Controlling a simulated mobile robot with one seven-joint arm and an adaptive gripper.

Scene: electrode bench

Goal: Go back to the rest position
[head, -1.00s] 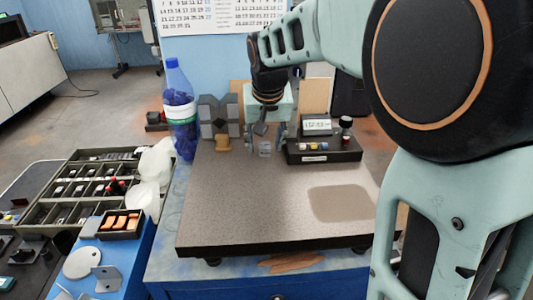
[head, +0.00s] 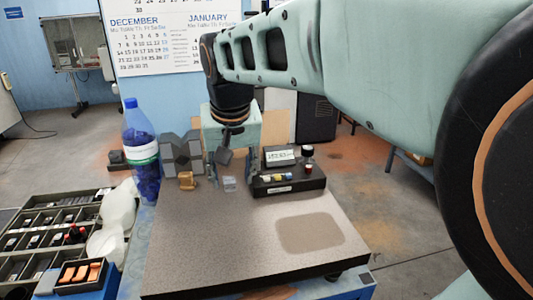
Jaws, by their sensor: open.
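My gripper (head: 228,160) hangs over the back of the speckled granite plate (head: 200,235), in front of the calendar wall. It points down and is open, with nothing seen between its jaws. A small clear block (head: 229,184) stands on the plate just below it and looks apart from the fingers. My arm reaches in from the right side of the head view. The fingers are small and partly lost against the dark things behind them.
A grey V-shaped block (head: 181,157) and a small tan piece (head: 186,180) stand left of my gripper. A black meter box (head: 290,180) stands to its right. A blue bottle (head: 141,150) stands at the plate's left. The plate's front is clear.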

